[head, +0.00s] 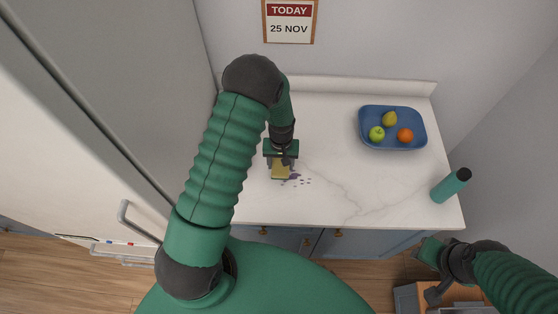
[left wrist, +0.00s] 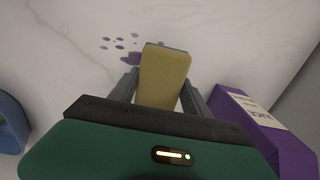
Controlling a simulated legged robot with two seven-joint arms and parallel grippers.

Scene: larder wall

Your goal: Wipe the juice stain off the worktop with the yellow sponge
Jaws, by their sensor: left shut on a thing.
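The yellow sponge (head: 280,172) is held between the fingers of my left gripper (head: 281,162), over the worktop near its front left. In the left wrist view the sponge (left wrist: 164,78) sits between the two fingers of the left gripper (left wrist: 160,92). In the left wrist view the stain (left wrist: 131,58) partly runs behind the sponge's edge. I cannot tell whether the sponge touches the worktop (head: 335,185). My right gripper (head: 430,270) is off the worktop's front right; its jaws are unclear.
A blue tray (head: 364,139) with fruit stands at the back right. A purple box (left wrist: 262,132) with a label is close to the gripper in the left wrist view. The worktop's middle is clear.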

